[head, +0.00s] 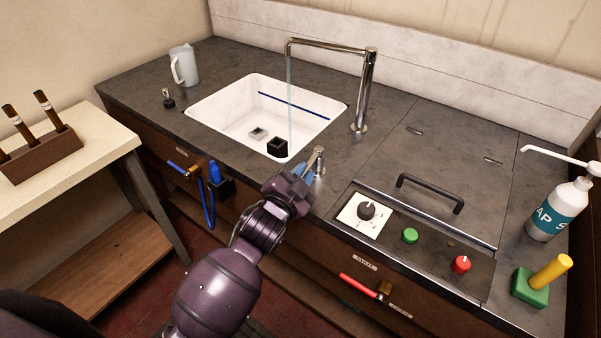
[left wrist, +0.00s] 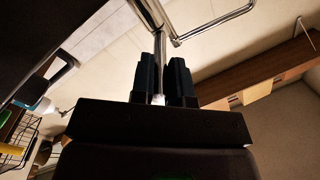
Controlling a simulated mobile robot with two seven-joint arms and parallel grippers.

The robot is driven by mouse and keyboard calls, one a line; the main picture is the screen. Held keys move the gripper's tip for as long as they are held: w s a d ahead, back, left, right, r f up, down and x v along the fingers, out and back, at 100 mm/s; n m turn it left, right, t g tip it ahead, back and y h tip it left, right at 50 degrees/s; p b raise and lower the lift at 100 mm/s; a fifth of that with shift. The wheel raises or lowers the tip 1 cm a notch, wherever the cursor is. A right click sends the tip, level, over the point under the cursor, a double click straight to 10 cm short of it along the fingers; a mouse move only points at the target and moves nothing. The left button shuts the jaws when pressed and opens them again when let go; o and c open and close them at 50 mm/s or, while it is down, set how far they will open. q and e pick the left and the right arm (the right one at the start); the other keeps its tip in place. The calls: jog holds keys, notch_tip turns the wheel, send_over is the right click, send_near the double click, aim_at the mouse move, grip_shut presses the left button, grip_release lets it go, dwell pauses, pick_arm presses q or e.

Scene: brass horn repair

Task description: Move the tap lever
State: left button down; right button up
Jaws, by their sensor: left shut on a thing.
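The tap (head: 367,85) is a tall chrome column with a long spout over the white sink (head: 212,105). A thin stream of water (head: 289,105) runs from the spout into the sink. The tap lever (head: 317,155) is a short chrome piece at the sink's front right corner, apart from the column. My left gripper (head: 306,172) is at the lever, shut on it; the fingertips partly hide it. In the left wrist view, a thin metal rod (left wrist: 158,75) stands between the two dark fingers of my left gripper (left wrist: 163,70). My right gripper is out of view.
A black block (head: 277,147) and a small pale piece (head: 257,134) lie in the sink. To the right are a black handle (head: 430,190), a dial (head: 366,211), green (head: 410,236) and red (head: 461,264) knobs, and a soap bottle (head: 560,208). A jug (head: 184,66) stands back left.

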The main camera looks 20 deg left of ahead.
pick_arm(q)
jog(key=shift+r, duration=0.1)
jog(key=c, duration=1.1)
grip_release()
jog(key=s+a, duration=0.2)
jog(key=s, duration=0.8)
jog(key=shift+s, duration=0.3)
